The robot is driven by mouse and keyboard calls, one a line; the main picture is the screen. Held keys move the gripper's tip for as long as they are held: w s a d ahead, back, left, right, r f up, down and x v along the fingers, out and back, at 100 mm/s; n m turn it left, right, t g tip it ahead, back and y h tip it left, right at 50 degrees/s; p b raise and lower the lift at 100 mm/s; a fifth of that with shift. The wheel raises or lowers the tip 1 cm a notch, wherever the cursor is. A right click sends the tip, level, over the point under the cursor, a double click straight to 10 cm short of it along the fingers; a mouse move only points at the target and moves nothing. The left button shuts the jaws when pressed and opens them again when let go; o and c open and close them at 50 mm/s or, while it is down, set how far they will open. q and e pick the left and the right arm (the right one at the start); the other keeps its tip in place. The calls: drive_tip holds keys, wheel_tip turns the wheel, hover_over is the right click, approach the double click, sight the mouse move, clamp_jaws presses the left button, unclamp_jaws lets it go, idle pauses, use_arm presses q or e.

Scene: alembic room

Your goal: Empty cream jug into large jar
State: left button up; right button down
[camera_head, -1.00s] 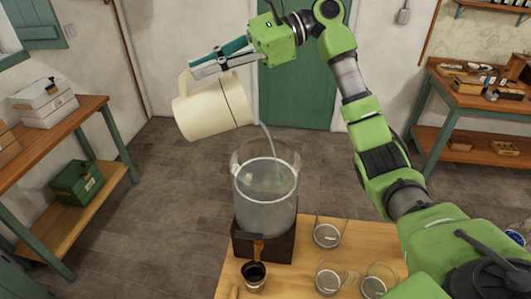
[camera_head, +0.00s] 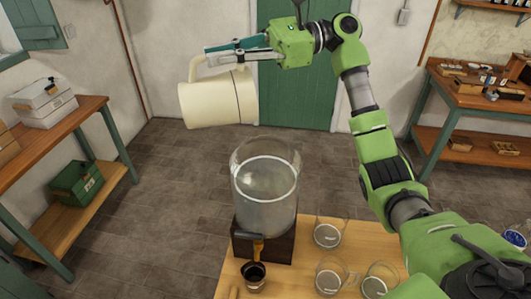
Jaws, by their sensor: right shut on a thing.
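The cream jug (camera_head: 218,100) is held high, up and to the left of the large jar, tipped onto its side with its mouth to the right. No stream shows from it. My right gripper (camera_head: 225,54) is shut on the jug's handle at the top. The large clear jar (camera_head: 265,200) stands upright on a dark base (camera_head: 264,243) with a tap at the front. A pale liquid surface shows inside the jar. The jug's inside is hidden. My left gripper is not in view.
Several clear glasses (camera_head: 327,236) stand on the wooden table (camera_head: 310,260) right of the jar. A small dark cup (camera_head: 253,276) sits below the tap. Side benches stand at left (camera_head: 85,112) and right (camera_head: 470,84). The floor behind the table is clear.

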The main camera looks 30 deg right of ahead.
sight(190, 82)
drive_tip(key=shift+a+r, duration=0.1)
drive_tip(key=shift+a, duration=0.05)
idle(0.3)
drive_tip(key=shift+a+h, duration=0.25)
drive_tip(key=shift+h, duration=0.05)
drive_tip(key=a+f+h, duration=0.2)
drive_tip(key=a, duration=0.1)
drive_tip(key=shift+w+g+p, duration=0.3)
drive_tip(key=shift+w, duration=0.1)
drive_tip(key=shift+w+a+f+g+h, duration=0.15)
drive_tip(key=shift+a+f+h, duration=0.4)
drive_tip(key=shift+a+h, duration=0.1)
drive_tip(key=shift+w+a+f+g+h, duration=0.15)
drive_tip(key=shift+a+f+h, duration=0.35)
drive_tip(key=shift+a+h, duration=0.1)
drive_tip(key=w+a+f+g+h, duration=0.2)
drive_tip(key=a+f+h, duration=0.9)
drive_tip(key=f+h, duration=0.1)
drive_tip(key=shift+w+a+f+g, duration=0.15)
drive_tip(key=shift+w+g, duration=0.15)
drive_tip(key=shift+g, duration=0.1)
